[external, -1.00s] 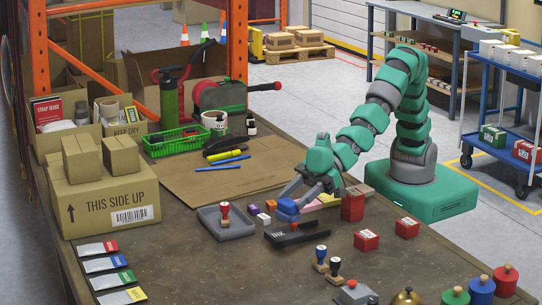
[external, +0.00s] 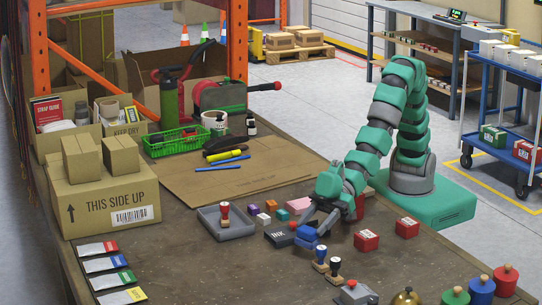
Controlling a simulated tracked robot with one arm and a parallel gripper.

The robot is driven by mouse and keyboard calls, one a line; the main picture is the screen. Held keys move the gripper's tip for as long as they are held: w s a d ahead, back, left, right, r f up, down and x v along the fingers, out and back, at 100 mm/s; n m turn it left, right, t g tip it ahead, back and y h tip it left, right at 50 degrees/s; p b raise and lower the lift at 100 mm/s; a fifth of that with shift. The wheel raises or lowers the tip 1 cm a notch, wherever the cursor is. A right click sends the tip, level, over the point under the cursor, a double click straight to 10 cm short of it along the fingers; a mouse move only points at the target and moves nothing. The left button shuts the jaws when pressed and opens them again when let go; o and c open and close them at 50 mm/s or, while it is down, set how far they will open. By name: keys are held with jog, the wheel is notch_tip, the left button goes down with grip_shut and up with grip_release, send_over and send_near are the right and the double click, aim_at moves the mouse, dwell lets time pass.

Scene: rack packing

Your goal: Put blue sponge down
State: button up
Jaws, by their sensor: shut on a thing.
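The blue sponge (external: 306,234) is low over the table, just right of the black ink pad (external: 279,238). My gripper (external: 309,226) is shut on it from above and hides part of it. I cannot tell whether the sponge touches the table or the ink pad.
A grey tray (external: 232,229) with a red-handled stamp (external: 225,214) is left of the ink pad. Small coloured blocks, one of them purple (external: 254,210), lie behind it. Dark-handled stamps (external: 320,258) stand close in front, and a red box (external: 366,240) is to the right. Bare table lies front left.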

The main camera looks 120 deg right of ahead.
jog(key=shift+f+b, duration=0.45)
jog(key=shift+f, duration=1.4)
jog(key=shift+f, duration=0.1)
jog(key=o, duration=1)
jog(key=shift+s+r, duration=0.15)
jog(key=shift+r, duration=0.05)
jog(key=p+v, duration=0.2)
jog(key=v, duration=0.8)
jog(key=shift+s+d+r, duration=0.1)
jog(key=shift+s, duration=0.15)
jog(key=shift+s+d+r, duration=0.15)
jog(key=shift+s+d, duration=0.1)
jog(key=shift+s, duration=0.25)
